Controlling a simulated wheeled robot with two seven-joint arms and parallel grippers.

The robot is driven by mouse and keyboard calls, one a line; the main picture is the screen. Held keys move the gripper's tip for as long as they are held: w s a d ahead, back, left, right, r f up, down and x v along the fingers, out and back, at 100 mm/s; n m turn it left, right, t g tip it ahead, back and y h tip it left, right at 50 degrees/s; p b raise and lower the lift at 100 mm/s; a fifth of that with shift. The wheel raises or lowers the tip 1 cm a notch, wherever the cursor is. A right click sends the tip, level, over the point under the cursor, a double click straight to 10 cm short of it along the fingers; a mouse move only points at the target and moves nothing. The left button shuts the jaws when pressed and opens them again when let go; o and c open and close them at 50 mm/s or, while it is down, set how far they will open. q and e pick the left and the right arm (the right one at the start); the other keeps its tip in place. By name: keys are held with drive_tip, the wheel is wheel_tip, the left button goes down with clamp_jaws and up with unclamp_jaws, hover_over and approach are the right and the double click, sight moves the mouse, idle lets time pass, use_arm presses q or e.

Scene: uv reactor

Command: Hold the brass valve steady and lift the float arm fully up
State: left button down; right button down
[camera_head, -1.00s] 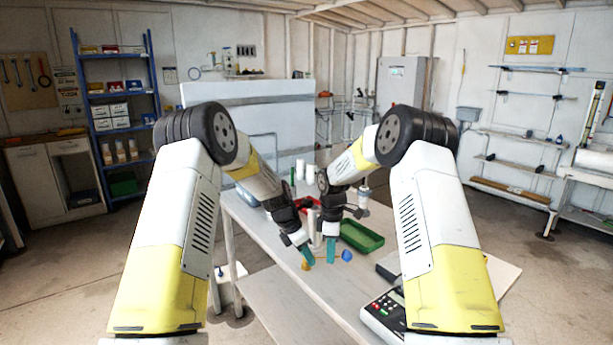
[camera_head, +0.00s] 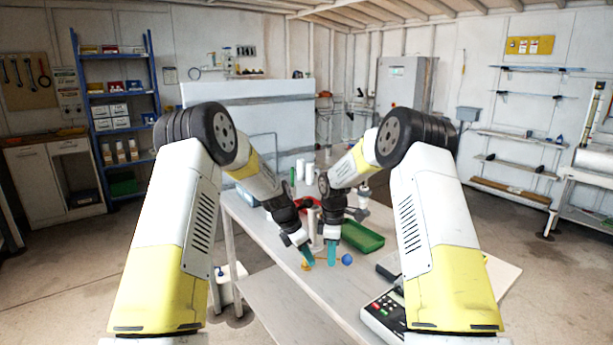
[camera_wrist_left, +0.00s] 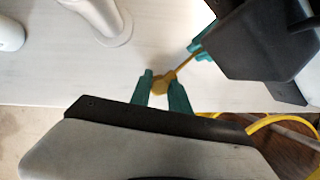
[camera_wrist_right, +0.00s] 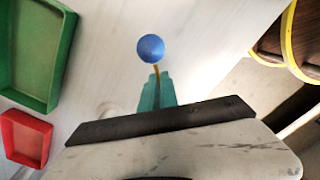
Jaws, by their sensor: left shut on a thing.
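The brass valve (camera_wrist_left: 163,85) is a small yellow piece at the bench's front edge. My left gripper (camera_wrist_left: 162,90) is shut on it. In the head view, the left gripper (camera_head: 306,254) and the valve (camera_head: 306,266) sit close beside my right gripper (camera_head: 332,256). The float arm is a thin brass rod (camera_wrist_right: 157,69) ending in a blue ball (camera_wrist_right: 150,48). The ball (camera_head: 347,259) shows just right of my right gripper. The right fingers (camera_wrist_right: 156,88) are around or beside the rod near the ball; whether they grip it is unclear.
A green tray (camera_head: 362,237) lies behind the ball on the bench, with a red tray (camera_wrist_right: 26,138) near it. A device with buttons (camera_head: 384,313) stands at the front right. A white post (camera_wrist_left: 101,18) stands near the valve. A yellow hose (camera_wrist_left: 275,122) hangs below the edge.

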use_arm(q)
drive_tip(key=shift+a, duration=0.1)
use_arm(e)
drive_tip(key=shift+d+f, duration=0.1)
drive_tip(key=shift+f, duration=0.5)
drive_tip(key=c, duration=1)
unclamp_jaws()
drive_tip(key=shift+r, duration=0.1)
drive_tip(key=shift+r, duration=3.5)
